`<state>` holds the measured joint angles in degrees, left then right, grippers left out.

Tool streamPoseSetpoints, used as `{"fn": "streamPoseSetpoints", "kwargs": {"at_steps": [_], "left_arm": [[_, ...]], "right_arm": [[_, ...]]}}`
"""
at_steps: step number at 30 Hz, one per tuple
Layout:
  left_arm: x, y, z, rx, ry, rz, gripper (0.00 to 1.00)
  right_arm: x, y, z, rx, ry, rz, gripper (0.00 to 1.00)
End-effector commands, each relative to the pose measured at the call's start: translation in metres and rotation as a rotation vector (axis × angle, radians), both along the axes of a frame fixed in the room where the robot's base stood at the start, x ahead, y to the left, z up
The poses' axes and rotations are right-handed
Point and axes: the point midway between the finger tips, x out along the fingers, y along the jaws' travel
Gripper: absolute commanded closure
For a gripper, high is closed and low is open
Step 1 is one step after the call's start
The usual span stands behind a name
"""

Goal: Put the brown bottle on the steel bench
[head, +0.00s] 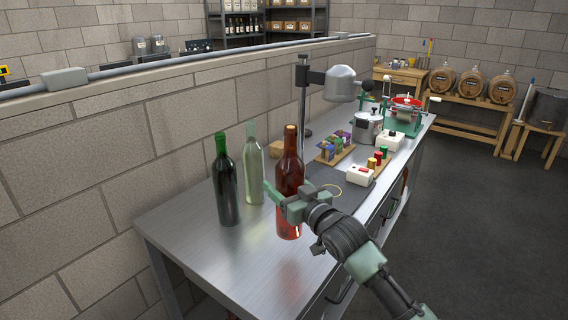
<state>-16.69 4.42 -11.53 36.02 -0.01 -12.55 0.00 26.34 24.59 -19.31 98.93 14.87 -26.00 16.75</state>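The brown bottle (290,165) is upright at the front of the steel bench (231,265). Its base shows below my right gripper, and I cannot tell whether it touches the bench top or is just above it. My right gripper (282,190) is around the bottle's middle, one finger on its left side and the other by its right side, partly hidden. It looks shut on the bottle. My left gripper is not in view.
A dark green bottle (226,185) and a clear pale bottle (252,170) stand just left of the brown one. A metal stand (302,110) rises behind it. A white box (360,175) and a pot (367,129) sit farther back. The bench's near left end is clear.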

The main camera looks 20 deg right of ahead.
Motion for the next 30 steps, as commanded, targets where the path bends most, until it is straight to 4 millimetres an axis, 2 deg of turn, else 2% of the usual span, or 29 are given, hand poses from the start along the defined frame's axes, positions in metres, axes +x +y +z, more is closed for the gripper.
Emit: {"fn": "streamPoseSetpoints", "kwargs": {"at_steps": [4, 10, 18, 30], "left_arm": [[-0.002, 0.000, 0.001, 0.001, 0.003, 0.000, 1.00], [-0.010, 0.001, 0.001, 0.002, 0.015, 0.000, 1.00], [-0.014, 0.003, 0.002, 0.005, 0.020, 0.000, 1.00], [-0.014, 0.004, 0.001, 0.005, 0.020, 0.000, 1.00]], "right_arm": [[0.000, 0.000, -0.014, 0.002, -0.012, 0.001, 1.00], [0.000, 0.000, -0.026, 0.003, -0.014, 0.001, 1.00], [0.000, 0.000, -0.059, 0.003, -0.013, 0.001, 1.00], [0.000, 0.000, -0.065, 0.002, -0.014, 0.001, 1.00]]}}
